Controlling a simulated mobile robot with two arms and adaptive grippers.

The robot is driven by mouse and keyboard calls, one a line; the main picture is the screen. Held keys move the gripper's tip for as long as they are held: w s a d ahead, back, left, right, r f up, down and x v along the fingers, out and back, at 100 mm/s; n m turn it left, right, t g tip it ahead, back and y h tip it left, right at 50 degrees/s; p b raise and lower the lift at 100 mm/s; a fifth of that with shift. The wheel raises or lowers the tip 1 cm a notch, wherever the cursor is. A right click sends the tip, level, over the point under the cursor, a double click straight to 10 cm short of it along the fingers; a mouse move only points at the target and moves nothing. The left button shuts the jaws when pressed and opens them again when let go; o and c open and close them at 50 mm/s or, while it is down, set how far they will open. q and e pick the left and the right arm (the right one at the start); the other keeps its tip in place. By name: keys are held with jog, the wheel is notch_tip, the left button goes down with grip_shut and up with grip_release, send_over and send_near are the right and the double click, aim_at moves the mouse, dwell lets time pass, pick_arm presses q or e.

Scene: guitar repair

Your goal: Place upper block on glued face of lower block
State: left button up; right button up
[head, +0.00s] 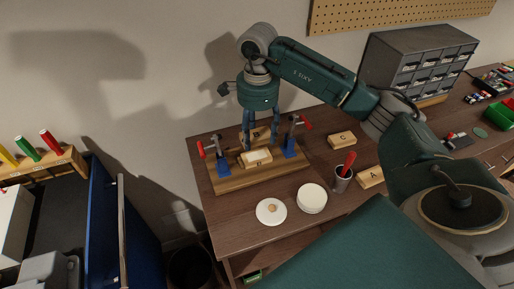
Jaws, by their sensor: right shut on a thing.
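My right gripper (260,136) reaches down over the wooden clamping board (228,184) and is shut on a small brown wooden block, the upper block (258,133), mostly hidden between its fingers. The lower block (257,158) lies on the board just in front of the gripper, its pale top face up. In this view the held block shows just behind the lower block; the gap between them is too small to judge. My left gripper is not in view.
Blue clamps with red handles stand left (210,163) and right (291,145) of the lower block. A white lid (271,211), a round white tub (312,198), a cup with a red-handled brush (341,179) and wooden blocks marked C (342,139) and A (370,177) are nearby.

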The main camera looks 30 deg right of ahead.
aim_at(258, 158)
notch_tip(258, 158, down, 3)
jog(key=shift+r, duration=0.1)
notch_tip(258, 158, down, 4)
jog(key=shift+p, duration=0.7)
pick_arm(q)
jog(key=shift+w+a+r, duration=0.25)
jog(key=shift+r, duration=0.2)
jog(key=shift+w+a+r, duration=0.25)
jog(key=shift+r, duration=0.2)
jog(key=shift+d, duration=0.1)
pick_arm(e)
jog(key=shift+f, duration=0.2)
jog(key=o, duration=1.2)
jog(key=shift+c, duration=0.2)
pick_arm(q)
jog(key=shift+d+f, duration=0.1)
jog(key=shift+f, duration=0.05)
pick_arm(e)
jog(key=shift+r, duration=0.1)
